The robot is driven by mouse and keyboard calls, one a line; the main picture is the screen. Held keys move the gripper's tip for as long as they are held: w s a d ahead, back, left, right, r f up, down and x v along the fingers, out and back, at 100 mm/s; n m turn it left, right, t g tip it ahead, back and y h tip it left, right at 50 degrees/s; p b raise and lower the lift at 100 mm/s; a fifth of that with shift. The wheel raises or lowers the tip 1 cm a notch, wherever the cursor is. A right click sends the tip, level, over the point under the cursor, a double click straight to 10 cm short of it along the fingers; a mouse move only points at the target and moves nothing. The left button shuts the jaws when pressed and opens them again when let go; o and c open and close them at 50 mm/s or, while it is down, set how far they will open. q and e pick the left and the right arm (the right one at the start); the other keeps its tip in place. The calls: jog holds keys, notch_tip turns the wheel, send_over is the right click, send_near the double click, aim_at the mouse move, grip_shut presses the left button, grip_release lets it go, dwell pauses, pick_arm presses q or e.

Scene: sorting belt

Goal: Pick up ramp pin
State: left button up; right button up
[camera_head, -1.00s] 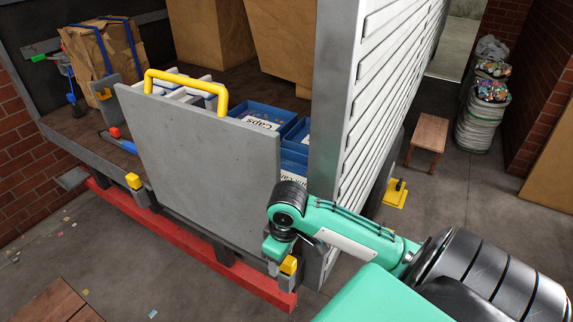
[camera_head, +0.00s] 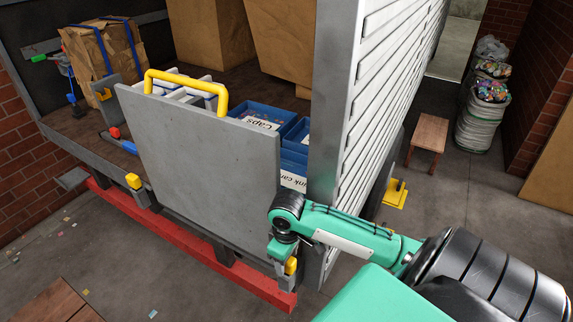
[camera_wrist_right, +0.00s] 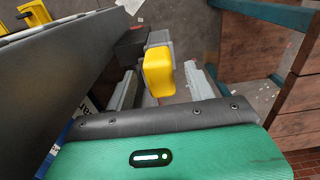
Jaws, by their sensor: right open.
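A yellow ramp pin (camera_head: 291,267) stands in a grey bracket at the right end of the red bar, below the grey ramp panel (camera_head: 205,165). My right gripper (camera_head: 284,248) is right at this pin, partly hidden by my wrist. In the right wrist view, the yellow pin (camera_wrist_right: 158,72) shows between the two grey fingers of my open gripper (camera_wrist_right: 163,88). Whether the fingers touch it cannot be told. A second yellow pin (camera_head: 133,181) sits in a bracket at the panel's left side. My left gripper is not in view.
The panel has a yellow handle (camera_head: 187,85) on top. Blue boxes (camera_head: 268,112) stand behind it. A ribbed white wall (camera_head: 385,100) rises close beside my right arm. A wooden stool (camera_head: 428,133) stands beyond. A brown wooden thing (camera_head: 57,303) is at lower left.

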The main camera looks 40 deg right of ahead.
aim_at(287, 273)
notch_tip(287, 273, down, 4)
jog(key=shift+f, duration=0.15)
grip_shut()
jog(key=shift+w, duration=0.1)
